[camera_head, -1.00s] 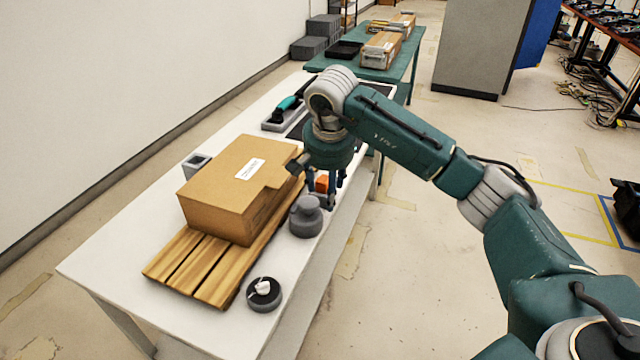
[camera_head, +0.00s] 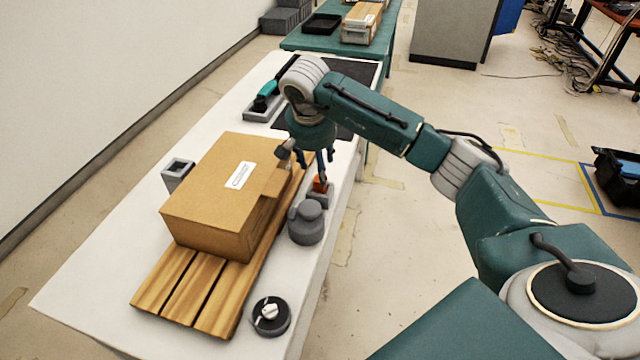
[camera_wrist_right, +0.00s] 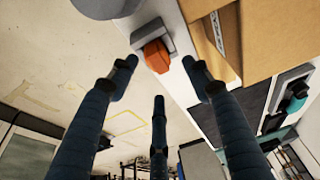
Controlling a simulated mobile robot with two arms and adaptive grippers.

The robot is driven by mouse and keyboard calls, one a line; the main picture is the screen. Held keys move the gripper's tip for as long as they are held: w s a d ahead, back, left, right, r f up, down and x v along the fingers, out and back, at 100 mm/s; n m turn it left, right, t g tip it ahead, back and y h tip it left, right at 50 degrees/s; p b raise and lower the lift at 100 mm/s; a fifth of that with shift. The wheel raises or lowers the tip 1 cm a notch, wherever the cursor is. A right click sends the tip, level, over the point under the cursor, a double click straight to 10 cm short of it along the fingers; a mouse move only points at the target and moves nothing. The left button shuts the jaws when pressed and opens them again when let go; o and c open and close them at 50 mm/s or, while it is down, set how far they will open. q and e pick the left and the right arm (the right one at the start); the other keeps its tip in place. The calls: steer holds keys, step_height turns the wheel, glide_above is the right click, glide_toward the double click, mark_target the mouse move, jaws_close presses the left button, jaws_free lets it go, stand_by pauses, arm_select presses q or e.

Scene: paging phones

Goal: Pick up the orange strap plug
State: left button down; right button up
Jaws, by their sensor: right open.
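The orange strap plug (camera_head: 320,184) sits in a small grey holder (camera_head: 321,199) near the table's right edge, just behind a dark grey knobbed weight. In the right wrist view the orange plug (camera_wrist_right: 156,56) shows beyond the fingertips, between the two upper fingers. My right gripper (camera_head: 317,163) is open and empty, with its fingers pointing down just above and behind the plug. One finger partly overlaps the plug in the head view, and I cannot tell whether it touches. My left gripper is not in view.
A cardboard box (camera_head: 215,190) on a wooden slatted pallet (camera_head: 180,285) stands close to the left. The grey knobbed weight (camera_head: 306,225) is just in front. A round black dial (camera_head: 270,316) lies nearer, and a teal-handled tool (camera_head: 270,92) lies farther back.

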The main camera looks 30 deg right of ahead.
mark_target(320, 187)
steer(key=p+x, duration=0.1)
steer(key=x, duration=0.4)
steer(key=shift+s+a+f+p, duration=0.15)
steer(key=shift+s+p, duration=0.05)
steer(key=shift+p, duration=0.15)
steer(key=shift+w+f, duration=0.1)
steer(key=c, duration=0.9)
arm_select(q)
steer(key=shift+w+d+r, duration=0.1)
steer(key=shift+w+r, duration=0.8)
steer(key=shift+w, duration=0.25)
arm_select(e)
jaws_close()
